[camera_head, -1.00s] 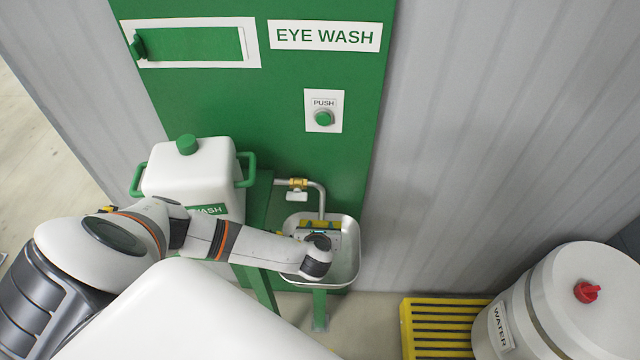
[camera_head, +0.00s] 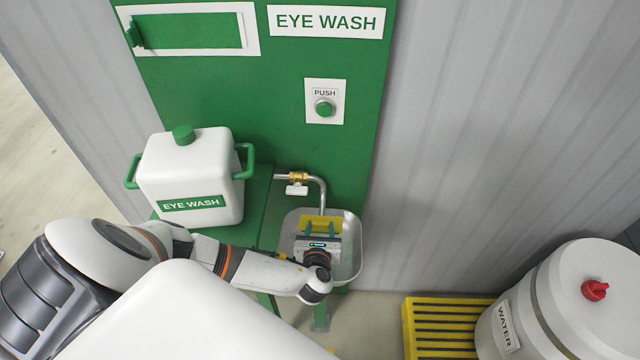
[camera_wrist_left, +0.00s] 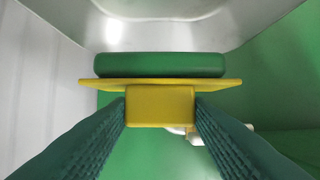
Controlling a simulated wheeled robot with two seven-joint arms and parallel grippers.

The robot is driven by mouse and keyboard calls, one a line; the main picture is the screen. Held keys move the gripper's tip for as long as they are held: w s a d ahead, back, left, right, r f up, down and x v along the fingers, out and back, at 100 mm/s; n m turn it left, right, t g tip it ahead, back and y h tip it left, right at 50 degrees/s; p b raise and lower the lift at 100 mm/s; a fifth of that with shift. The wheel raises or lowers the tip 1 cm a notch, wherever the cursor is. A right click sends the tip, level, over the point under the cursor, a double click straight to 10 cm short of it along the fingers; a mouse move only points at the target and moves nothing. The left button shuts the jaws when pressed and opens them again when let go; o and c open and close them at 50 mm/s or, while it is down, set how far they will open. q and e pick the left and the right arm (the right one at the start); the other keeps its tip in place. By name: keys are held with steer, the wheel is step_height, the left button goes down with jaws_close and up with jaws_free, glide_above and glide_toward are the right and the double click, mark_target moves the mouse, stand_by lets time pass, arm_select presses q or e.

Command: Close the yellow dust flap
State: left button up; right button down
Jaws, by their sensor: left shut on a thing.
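The yellow dust flap (camera_head: 321,221) shows at the steel eye wash basin (camera_head: 354,262), below the bent pipe. In the left wrist view the flap (camera_wrist_left: 228,84) is a thin plate seen nearly edge-on, with a yellow block-shaped tab (camera_wrist_left: 160,106) towards me. My left gripper (camera_head: 319,231) reaches over the basin. Its two dark green fingers (camera_wrist_left: 161,108) are shut on the tab, one on each side. A dark green rounded bar (camera_wrist_left: 160,65) lies right behind the flap. How the flap is hinged is hidden. My right gripper is not in view.
A white eye wash tank (camera_head: 190,170) stands left of the basin. A pipe with a brass valve (camera_head: 297,178) runs above it. The green panel (camera_head: 250,95) rises behind. A yellow grate (camera_head: 440,325) and white water drum (camera_head: 560,300) stand at the lower right.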

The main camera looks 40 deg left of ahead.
arm_select(q)
steer(key=o, duration=1)
steer(key=shift+s+f, duration=0.1)
steer(key=shift+b+v, duration=1.1)
steer(key=shift+v, duration=4.95)
